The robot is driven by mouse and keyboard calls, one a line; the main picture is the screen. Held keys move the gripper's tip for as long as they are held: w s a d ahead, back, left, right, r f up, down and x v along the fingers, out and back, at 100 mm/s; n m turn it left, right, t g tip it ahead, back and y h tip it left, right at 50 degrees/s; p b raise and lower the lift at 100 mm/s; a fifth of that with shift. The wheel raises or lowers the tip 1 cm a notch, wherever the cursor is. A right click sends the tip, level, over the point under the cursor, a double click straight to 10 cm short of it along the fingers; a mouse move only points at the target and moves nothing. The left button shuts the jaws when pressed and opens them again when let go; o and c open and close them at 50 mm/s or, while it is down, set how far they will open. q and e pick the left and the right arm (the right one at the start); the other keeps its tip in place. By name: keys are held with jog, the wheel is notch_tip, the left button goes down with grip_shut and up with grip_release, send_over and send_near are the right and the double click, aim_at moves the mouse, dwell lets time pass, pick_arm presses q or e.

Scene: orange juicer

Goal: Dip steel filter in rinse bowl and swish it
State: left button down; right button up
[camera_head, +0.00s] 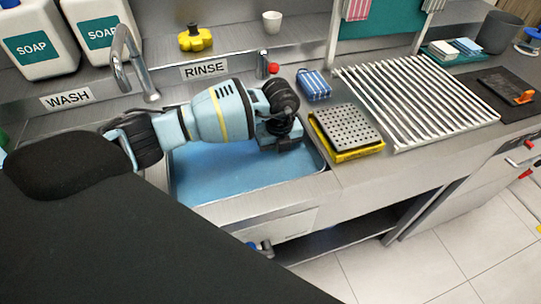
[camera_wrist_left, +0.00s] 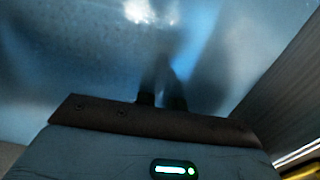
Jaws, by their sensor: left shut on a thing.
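The rinse bowl is the steel basin (camera_head: 250,204) of blue water below the RINSE sign. My left arm reaches over it from the left, and my left gripper (camera_head: 286,146) is low inside its far right part. In the left wrist view the two dark fingers (camera_wrist_left: 162,98) are close together against a blurred blue surface. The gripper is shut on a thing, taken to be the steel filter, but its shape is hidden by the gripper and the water. How deep it sits I cannot tell. My right gripper is out of view.
A slatted rack (camera_head: 415,98) lies farther right. The tap (camera_head: 122,57) rises behind on the left. The basin's front part is open water.

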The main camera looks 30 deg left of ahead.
pick_arm(q)
jog(key=shift+w+d, duration=0.35)
jog(key=shift+w, duration=0.05)
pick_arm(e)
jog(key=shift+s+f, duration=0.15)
pick_arm(q)
notch_tip(320, 180, up, 16)
jog(key=p, duration=0.6)
jog(key=shift+p, duration=0.4)
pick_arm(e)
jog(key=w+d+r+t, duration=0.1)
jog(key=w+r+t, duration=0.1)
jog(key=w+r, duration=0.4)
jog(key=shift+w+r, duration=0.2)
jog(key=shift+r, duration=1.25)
pick_arm(q)
jog(key=shift+r, duration=0.1)
